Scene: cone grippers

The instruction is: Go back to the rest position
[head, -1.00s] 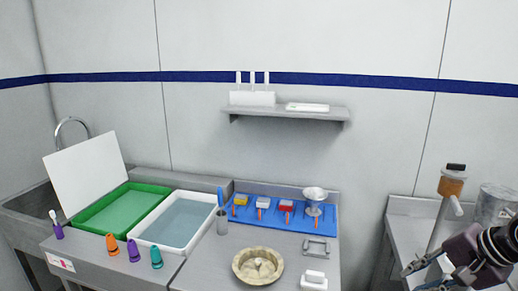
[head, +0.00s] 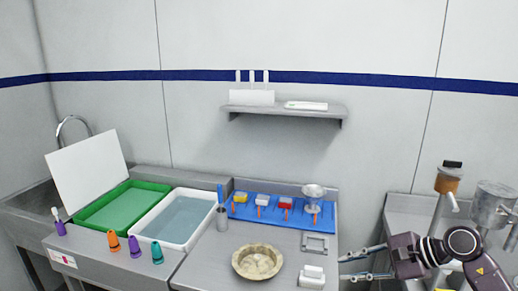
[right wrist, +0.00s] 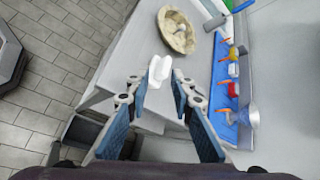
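My right gripper (head: 345,267) reaches in from the right in the head view, its two thin fingers apart and pointing left. It is over the gap between the two counters, beside the small white block (head: 312,277). In the right wrist view its fingers (right wrist: 157,82) are spread with nothing held between them. The white block (right wrist: 159,70) lies beyond the fingertips, on the counter. My left gripper is in neither view.
A stone-coloured bowl (head: 257,262) stands on the middle counter. Behind it is a blue mat (head: 243,213) with coloured tools. Several coloured cones stand at front left, near the green tray (head: 92,218) and white basin (head: 205,213). A dispenser (head: 447,185) and metal canister (head: 490,205) stand at right.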

